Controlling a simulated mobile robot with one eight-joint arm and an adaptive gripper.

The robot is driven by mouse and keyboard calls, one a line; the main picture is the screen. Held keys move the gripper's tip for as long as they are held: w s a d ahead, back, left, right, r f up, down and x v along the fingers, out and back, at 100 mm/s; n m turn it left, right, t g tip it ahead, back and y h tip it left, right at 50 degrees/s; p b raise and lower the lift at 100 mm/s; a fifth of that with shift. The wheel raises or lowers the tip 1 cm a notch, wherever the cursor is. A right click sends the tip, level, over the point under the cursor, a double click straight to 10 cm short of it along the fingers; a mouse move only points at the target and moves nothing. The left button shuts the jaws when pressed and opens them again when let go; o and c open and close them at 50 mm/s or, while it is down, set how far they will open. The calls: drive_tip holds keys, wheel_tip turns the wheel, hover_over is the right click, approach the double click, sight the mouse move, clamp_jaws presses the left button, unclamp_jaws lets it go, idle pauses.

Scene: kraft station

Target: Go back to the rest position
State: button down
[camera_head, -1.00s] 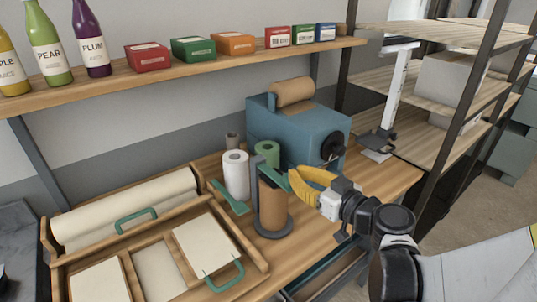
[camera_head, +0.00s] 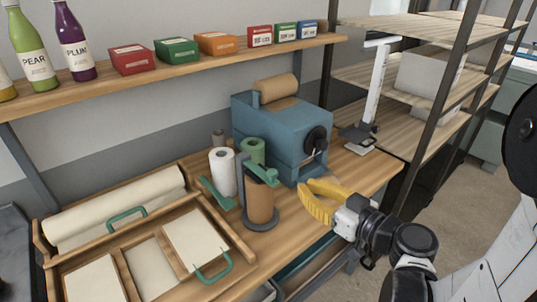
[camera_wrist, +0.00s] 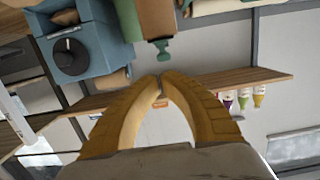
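My gripper (camera_head: 304,190) has yellow fingers and hangs to the right of the upright roll holder, apart from it, near the front edge of the wooden bench (camera_head: 372,176). In the wrist view its fingertips (camera_wrist: 161,80) meet with nothing between them. The holder carries a brown paper roll (camera_head: 260,202) on a round dark base, with a green arm (camera_head: 262,176) at its top. In the wrist view the brown roll (camera_wrist: 157,16) and a green piece (camera_wrist: 162,47) show beyond the fingertips.
A blue machine (camera_head: 283,130) with a black knob stands behind my gripper. White (camera_head: 223,170) and green (camera_head: 253,150) rolls stand left. A wooden tray (camera_head: 234,240) holds paper sheets. A shelf (camera_head: 190,76) with bottles and boxes hangs above; a rack (camera_head: 430,85) stands right.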

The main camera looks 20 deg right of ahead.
drive_tip(key=a+f+m+g+b, duration=0.1)
drive_tip(key=a+f+g, duration=0.5)
drive_tip(key=a, duration=0.2)
drive_tip(key=s+r+m+g+h, duration=0.1)
drive_tip(key=s+m+g+h, duration=0.1)
drive_tip(key=s+h, duration=0.3)
drive_tip(key=shift+s+a+g+b, duration=0.25)
drive_tip(key=shift+s+g+b, duration=0.2)
drive_tip(key=shift+s, duration=0.6)
drive_tip(key=shift+r, duration=0.1)
